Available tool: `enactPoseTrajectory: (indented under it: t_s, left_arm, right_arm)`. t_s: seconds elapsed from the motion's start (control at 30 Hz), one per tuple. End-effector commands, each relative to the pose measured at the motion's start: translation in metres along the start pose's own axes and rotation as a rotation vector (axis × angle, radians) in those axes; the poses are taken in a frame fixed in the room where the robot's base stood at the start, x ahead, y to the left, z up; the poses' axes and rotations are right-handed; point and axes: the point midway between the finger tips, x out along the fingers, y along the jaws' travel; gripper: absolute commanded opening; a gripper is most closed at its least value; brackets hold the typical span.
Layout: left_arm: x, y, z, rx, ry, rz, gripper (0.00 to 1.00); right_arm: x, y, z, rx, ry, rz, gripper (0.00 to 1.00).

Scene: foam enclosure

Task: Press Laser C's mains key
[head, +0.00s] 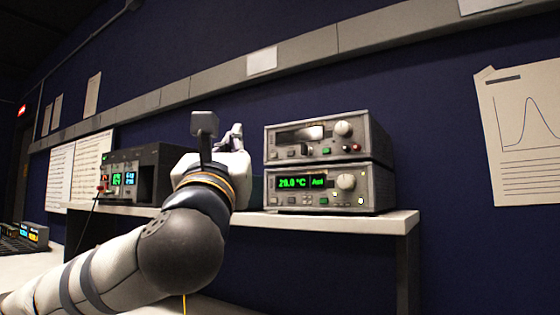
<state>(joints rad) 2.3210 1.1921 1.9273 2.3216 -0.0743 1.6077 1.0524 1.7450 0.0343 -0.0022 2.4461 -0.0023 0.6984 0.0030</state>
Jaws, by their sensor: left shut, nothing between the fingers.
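Two grey instrument units stand stacked on the shelf, right of my left gripper (236,133). The upper unit (318,138) has an unlit display, a pale knob, and small green and red buttons. The lower unit (322,190) has a lit green display that appears to read 20.0 °C, a pale knob and several small keys. No "Laser C" label is legible, and I cannot tell which key is the mains key. My left gripper is shut and empty, left of the stack and apart from the front keys in the picture. My right gripper is not in view.
A black instrument (140,174) with lit green and blue readouts and a cable stands behind my left arm. The shelf (385,220) ends just right of the stack. More lit devices (25,235) sit at far left. Papers (520,135) hang on the dark wall.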

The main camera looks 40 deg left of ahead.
Motion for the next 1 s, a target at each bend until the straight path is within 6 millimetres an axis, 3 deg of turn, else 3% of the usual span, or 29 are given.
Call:
enactPoseTrajectory:
  t_s: [0.47, 1.0]
  left_arm:
    - [0.004, 0.003, -0.001, -0.011, -0.002, 0.014, 0.0]
    - [0.055, -0.034, -0.037, -0.01, -0.002, 0.014, 0.0]
  right_arm:
    - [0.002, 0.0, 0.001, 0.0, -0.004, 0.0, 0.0]
    - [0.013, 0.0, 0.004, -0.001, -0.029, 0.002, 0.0]
